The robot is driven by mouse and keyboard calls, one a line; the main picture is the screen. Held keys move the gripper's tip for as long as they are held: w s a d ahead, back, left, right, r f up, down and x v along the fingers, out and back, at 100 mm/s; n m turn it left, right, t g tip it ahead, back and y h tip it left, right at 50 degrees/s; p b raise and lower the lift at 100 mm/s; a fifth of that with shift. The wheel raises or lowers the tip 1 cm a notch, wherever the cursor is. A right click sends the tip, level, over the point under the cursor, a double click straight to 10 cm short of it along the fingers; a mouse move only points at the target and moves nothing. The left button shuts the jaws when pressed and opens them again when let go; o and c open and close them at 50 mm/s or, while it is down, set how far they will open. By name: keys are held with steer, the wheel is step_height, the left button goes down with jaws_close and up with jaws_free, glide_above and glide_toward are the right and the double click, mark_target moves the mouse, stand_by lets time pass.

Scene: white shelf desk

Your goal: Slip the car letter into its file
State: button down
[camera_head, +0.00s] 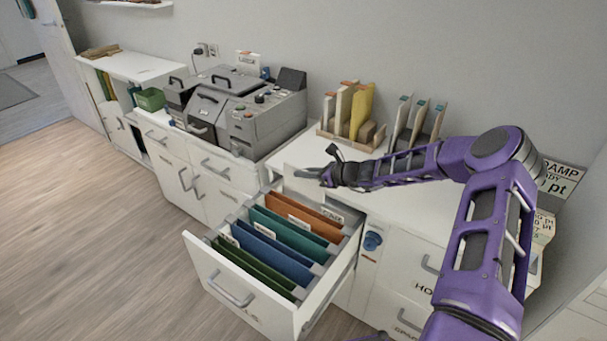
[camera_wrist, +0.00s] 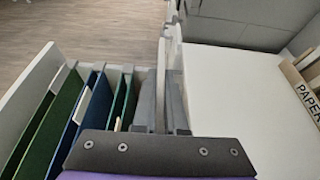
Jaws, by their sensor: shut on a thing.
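My gripper (camera_head: 318,173) is above the back end of the open drawer (camera_head: 228,285). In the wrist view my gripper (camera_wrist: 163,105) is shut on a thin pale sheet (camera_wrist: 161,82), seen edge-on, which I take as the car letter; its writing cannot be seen. The drawer holds green files (camera_head: 252,265), blue files (camera_head: 272,255), teal files (camera_head: 290,236) and orange files (camera_head: 305,217), front to back. The files carry small white labels, too small to read. In the wrist view the green file (camera_wrist: 62,112) and blue file (camera_wrist: 96,108) are left of my gripper.
The white desktop (camera_wrist: 225,95) lies right of my gripper in the wrist view. A grey machine (camera_head: 245,110) stands left on the counter. A wooden rack (camera_head: 345,140) with upright folders stands behind my gripper. Floor (camera_head: 90,230) is clear at left.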

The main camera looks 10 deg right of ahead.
steer(key=shift+w, duration=0.1)
stand_by(0.3)
steer(key=b, duration=0.4)
glide_above(304, 207)
steer(key=s, duration=0.1)
steer(key=shift+s+a+f, duration=0.1)
steer(key=shift+f, duration=1.35)
steer(key=shift+s+a+f, duration=0.1)
steer(key=shift+f, duration=1.3)
steer(key=shift+s+f+b, duration=0.15)
steer(key=shift+f+b, duration=0.05)
steer(key=shift+f, duration=1.8)
steer(key=shift+s+f+b, duration=0.1)
steer(key=shift+f+b, duration=0.05)
steer(key=shift+f, duration=1.95)
steer(key=shift+s+a, duration=0.1)
steer(key=c, duration=0.9)
jaws_free()
steer(key=shift+a, duration=0.1)
steer(key=p+v, duration=0.1)
steer(key=v, duration=0.5)
steer(key=r+p+v, duration=0.1)
steer(key=v, duration=0.5)
steer(key=w+r+v, duration=0.1)
steer(key=v, duration=0.5)
steer(key=shift+w+f+p, duration=0.1)
steer(key=shift+w+p, duration=0.05)
steer(key=shift+p, duration=0.25)
